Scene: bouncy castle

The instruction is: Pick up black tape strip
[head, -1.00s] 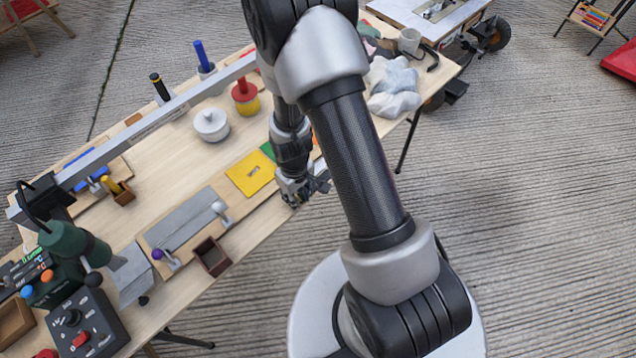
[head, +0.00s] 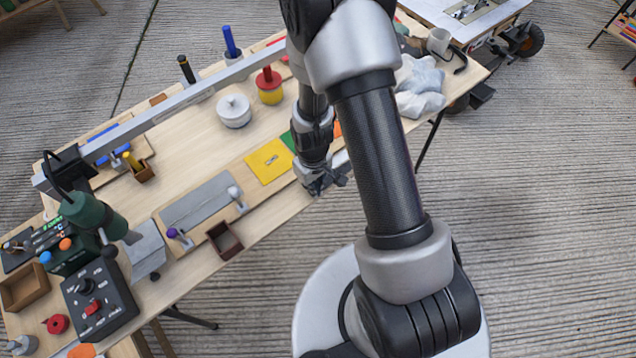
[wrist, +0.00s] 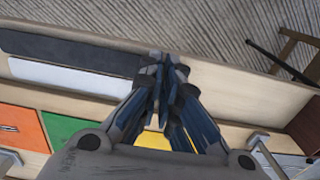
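In the wrist view a long dark strip (wrist: 70,48), which looks like the black tape strip, lies flat along the wooden table's edge, beside a white strip (wrist: 70,77). Its right end reaches close to my fingers and is partly hidden by them. My gripper (wrist: 164,60) points at the table edge just right of the strip; its fingers are drawn together, with nothing seen between them. In the head view my gripper (head: 322,186) is at the table's near edge, right of the yellow panel. I cannot make out the black strip there; my arm covers that area.
On the table (head: 190,130) are a yellow panel (head: 269,161), a grey plate (head: 198,200), a small brown box (head: 225,240), a white pot (head: 234,110) and a grey cloth (head: 418,85). A metal rail (head: 170,112) crosses it. Right of the table is open floor.

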